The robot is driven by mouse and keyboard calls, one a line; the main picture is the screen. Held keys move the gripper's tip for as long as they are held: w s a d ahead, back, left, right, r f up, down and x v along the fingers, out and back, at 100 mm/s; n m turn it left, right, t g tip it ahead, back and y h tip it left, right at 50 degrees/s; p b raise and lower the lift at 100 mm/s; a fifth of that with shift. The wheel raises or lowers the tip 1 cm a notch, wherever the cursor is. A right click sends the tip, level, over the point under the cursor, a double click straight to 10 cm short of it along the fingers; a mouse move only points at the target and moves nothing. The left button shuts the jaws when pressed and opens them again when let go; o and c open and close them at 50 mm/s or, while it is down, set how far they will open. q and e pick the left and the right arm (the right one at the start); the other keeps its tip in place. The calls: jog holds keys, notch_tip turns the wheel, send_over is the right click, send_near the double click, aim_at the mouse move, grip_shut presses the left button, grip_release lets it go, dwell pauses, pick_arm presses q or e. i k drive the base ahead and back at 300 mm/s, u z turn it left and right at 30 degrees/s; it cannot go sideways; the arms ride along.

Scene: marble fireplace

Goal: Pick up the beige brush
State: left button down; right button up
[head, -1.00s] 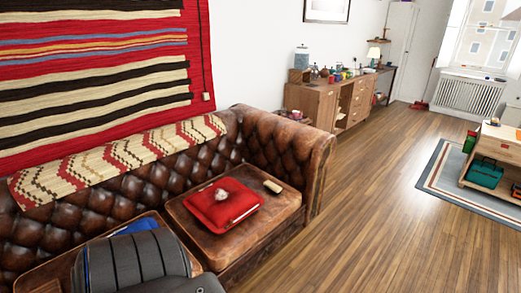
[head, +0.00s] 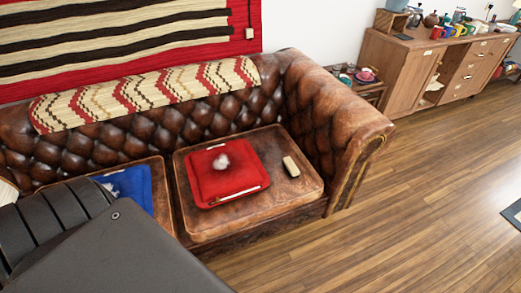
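A small beige block-shaped thing, which looks like the beige brush (head: 291,166), lies on the right seat of the brown leather sofa (head: 305,200). It is just right of a red cushion (head: 217,185) and apart from it; fine detail is too small to tell. A white fluffy thing (head: 221,162) and a thin pale stick (head: 234,196) lie on the red cushion. Dark links of my own body fill the lower left of the head view. Neither of my grippers shows, and nothing covers the brush.
A blue cushion (head: 128,184) lies on the left seat, partly hidden by my dark links. The sofa's padded armrest (head: 345,115) rises right of the brush. A small side table (head: 365,87) and a wooden cabinet (head: 400,70) stand beyond. The wooden floor (head: 420,220) at right is clear.

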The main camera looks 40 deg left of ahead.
aim_at(290, 165)
jog(key=u, duration=0.95)
jog(key=i, duration=0.9)
jog(key=u, duration=1)
